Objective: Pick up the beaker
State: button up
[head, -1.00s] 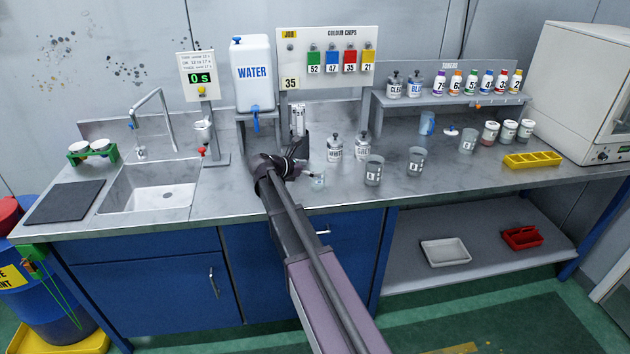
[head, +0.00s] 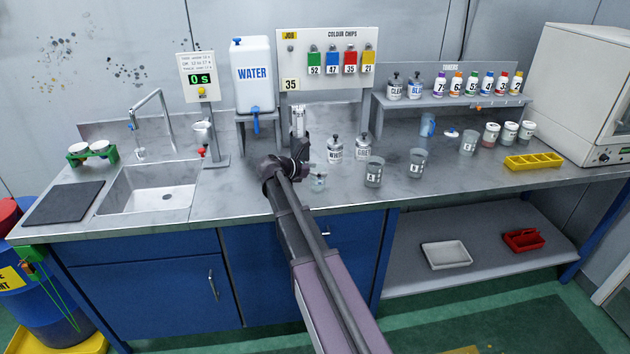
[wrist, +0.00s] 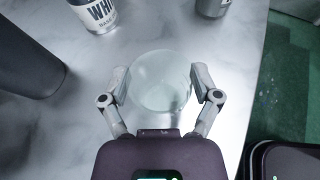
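A clear glass beaker (wrist: 160,92) shows in the wrist view, seen from above, between the two fingers of my gripper (wrist: 159,77). The fingers stand apart on either side of it, with a narrow gap showing at each side, so my gripper is open around it. In the head view the small beaker (head: 318,183) stands on the steel bench just right of my wrist. My fingers cannot be made out clearly in that view.
The WHITE bottle (head: 335,150) and GREY bottle (head: 362,147) stand behind the beaker. Two numbered cups (head: 374,173) (head: 417,163) stand to the right. The sink (head: 150,188) is at left. The bench (head: 270,205) front edge is close by.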

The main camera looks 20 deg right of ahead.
jog(key=shift+c, duration=0.9)
jog(key=shift+r, duration=0.15)
jog(key=s+a+r+p, duration=0.2)
jog(key=s, duration=0.5)
jog(key=s+a+r+p, duration=0.2)
jog(key=s+p, duration=0.1)
jog(key=s, duration=0.5)
jog(key=shift+s+a+r, duration=0.2)
jog(key=shift+a+r, duration=0.1)
jog(key=shift+r, duration=0.05)
